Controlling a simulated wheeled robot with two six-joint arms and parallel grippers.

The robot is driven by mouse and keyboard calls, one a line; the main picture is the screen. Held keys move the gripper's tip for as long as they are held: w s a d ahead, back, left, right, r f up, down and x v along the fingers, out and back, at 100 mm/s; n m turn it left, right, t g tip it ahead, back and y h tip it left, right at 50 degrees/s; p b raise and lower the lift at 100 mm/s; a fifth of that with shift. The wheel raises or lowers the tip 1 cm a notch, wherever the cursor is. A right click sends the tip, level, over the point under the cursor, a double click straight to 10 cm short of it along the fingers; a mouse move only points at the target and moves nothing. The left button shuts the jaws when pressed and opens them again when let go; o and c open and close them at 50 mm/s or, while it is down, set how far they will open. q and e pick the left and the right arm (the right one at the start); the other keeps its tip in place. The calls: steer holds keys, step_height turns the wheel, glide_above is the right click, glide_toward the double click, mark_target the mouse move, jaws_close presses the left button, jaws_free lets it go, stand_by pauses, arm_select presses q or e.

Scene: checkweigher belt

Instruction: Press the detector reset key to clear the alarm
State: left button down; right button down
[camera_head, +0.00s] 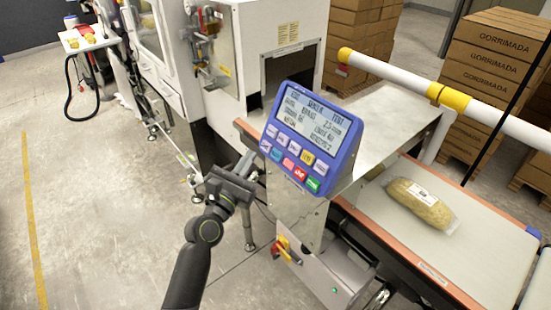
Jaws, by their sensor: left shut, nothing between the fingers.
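A blue control panel (312,136) with a lit text screen stands tilted on a metal post in the middle of the view. Below its screen are two rows of coloured keys: pale ones, a yellow one (321,167), red ones (300,173) and a green one (313,184). The key labels are too small to read, so I cannot tell which is the reset key. My left gripper (251,163) is shut and empty. It is just left of the panel's lower left corner and appears apart from the keys. My right gripper is not in view.
A bagged product (420,204) lies on the belt (490,250) at right. A white and yellow rail (450,98) crosses above. A red and yellow switch (285,249) sits below the panel. Stacked cartons (495,70) stand behind.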

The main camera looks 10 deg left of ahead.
mark_target(275, 149)
arm_select(q)
steer(key=shift+w+d+f+b, duration=0.35)
steer(key=shift+w+d+f, duration=0.15)
steer(key=shift+w, duration=0.15)
steer(key=shift+w+d+f+b, duration=0.35)
steer(key=shift+w+d, duration=0.2)
steer(key=shift+w, duration=0.15)
steer(key=shift+w+d+f+b, duration=0.3)
steer(key=shift+w+d+f, duration=0.2)
steer(key=shift+w, duration=0.15)
steer(key=shift+w+d, duration=0.1)
stand_by(0.6)
steer(key=shift+w+d+f, duration=0.15)
steer(key=shift+w, duration=0.05)
steer(key=shift+w+d+f, duration=0.15)
steer(key=shift+w+d, duration=0.05)
steer(key=shift+w, duration=0.05)
stand_by(0.9)
steer(key=shift+s+a, duration=0.1)
steer(key=shift+s+a+r+p, duration=0.3)
steer(key=shift+s+a+r, duration=0.05)
steer(key=shift+s, duration=0.15)
